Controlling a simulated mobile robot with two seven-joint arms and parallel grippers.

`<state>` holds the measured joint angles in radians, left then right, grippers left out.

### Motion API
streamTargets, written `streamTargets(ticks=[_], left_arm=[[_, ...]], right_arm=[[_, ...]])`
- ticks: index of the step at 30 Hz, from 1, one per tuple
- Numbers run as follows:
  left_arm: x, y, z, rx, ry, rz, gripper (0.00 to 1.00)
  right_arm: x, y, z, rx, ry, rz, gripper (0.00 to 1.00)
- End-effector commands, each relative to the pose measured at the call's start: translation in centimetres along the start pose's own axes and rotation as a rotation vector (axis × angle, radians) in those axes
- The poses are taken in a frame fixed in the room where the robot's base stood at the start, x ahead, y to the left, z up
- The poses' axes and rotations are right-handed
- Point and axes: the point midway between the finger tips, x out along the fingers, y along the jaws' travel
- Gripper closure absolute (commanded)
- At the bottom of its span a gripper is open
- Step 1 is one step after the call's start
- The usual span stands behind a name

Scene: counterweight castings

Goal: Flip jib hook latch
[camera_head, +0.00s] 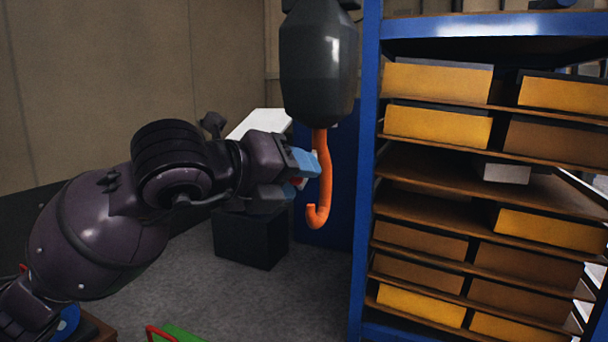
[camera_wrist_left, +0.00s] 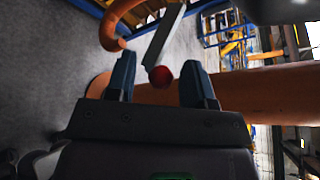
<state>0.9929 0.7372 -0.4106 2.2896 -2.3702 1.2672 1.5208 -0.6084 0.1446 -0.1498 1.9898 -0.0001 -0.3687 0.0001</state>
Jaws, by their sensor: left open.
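An orange jib hook (camera_head: 322,180) hangs from a dark block (camera_head: 318,62), its curved tip low and to the left. My left gripper (camera_head: 308,172), with blue fingers, is at the left side of the hook's shank. In the left wrist view the gripper (camera_wrist_left: 158,72) is open, and a red ball (camera_wrist_left: 161,75) shows between its fingertips, with no clear grip on it. The thick orange shank (camera_wrist_left: 265,97) passes behind the fingers. My right gripper is not in view.
A blue-framed shelf rack (camera_head: 366,170) with yellow and brown boxes stands close to the right of the hook. A dark box (camera_head: 250,238) stands on the floor behind my arm. The grey floor (camera_head: 310,285) below the hook is clear.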

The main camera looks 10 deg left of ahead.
Motion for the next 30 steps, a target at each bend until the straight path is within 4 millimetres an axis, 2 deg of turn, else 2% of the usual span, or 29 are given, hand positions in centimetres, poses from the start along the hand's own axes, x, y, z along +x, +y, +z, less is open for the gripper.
streamTargets(ticks=[7,17,26,30], left_arm=[[2.0,-0.1,0.0,0.001,0.000,-0.001,0.52],[2.2,0.0,0.0,0.001,-0.001,-0.001,0.52],[2.2,0.0,0.0,0.001,-0.001,-0.001,0.98],[2.2,0.0,0.0,0.001,-0.001,-0.001,1.00]], right_arm=[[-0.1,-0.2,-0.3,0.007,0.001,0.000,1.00],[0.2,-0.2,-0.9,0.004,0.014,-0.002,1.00],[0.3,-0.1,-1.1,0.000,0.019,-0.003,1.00],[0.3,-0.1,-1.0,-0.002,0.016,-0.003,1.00]])
